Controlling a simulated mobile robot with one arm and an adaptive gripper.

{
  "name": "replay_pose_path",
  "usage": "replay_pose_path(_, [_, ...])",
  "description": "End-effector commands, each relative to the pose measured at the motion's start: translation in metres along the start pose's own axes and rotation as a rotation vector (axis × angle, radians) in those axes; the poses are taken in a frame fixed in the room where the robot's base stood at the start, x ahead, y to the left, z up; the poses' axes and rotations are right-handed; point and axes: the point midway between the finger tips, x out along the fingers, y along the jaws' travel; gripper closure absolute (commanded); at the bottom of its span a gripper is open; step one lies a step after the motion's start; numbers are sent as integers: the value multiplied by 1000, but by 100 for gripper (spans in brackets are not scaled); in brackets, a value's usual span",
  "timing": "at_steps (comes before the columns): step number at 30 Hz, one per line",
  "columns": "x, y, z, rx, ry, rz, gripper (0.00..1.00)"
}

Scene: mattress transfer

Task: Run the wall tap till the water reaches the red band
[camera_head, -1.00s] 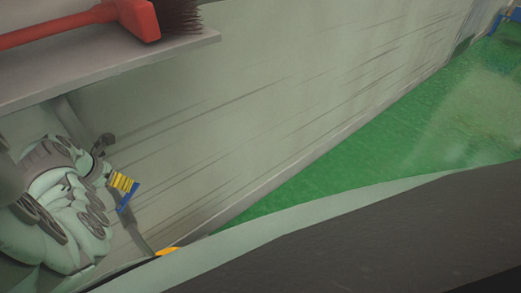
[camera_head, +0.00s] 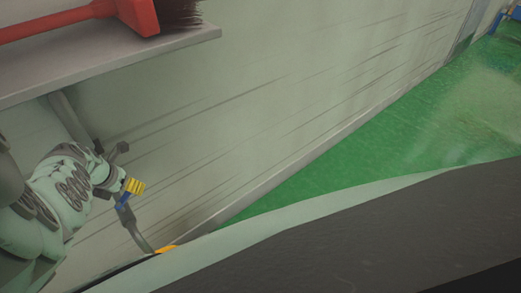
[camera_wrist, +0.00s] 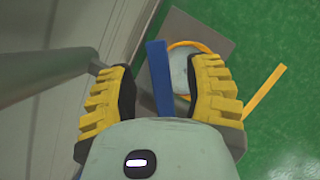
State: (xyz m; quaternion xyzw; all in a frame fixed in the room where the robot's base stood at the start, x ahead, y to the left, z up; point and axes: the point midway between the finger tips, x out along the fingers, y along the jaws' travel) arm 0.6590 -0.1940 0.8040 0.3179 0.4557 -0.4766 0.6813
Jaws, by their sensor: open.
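The wall tap shows as a dark pipe and body (camera_head: 138,236) low on the wall in the head view, with a blue lever (camera_head: 124,200). My gripper (camera_head: 133,186) is at this lever and partly covers it. Below and beyond is a round pale vessel or disc with a yellow rim (camera_wrist: 207,47), partly hidden by the right finger. I cannot see a red band or any water level.
A grey square plate (camera_wrist: 222,22) lies under the round thing on the green floor (camera_wrist: 285,130). A yellow strip (camera_wrist: 263,95) sticks out beside it. A grey pipe (camera_wrist: 45,75) runs close left. A shelf (camera_head: 120,62) with a red broom (camera_head: 138,12) is above.

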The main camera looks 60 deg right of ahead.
Motion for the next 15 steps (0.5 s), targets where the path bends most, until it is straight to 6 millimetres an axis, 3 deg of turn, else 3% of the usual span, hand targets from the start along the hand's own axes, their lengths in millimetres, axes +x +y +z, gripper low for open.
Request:
replay_pose_path(13, [3, -1, 1, 3, 0, 0, 50])
replay_pose_path(14, [3, -1, 1, 3, 0, 0, 45])
replay_pose_path(15, [3, -1, 1, 3, 0, 0, 50])
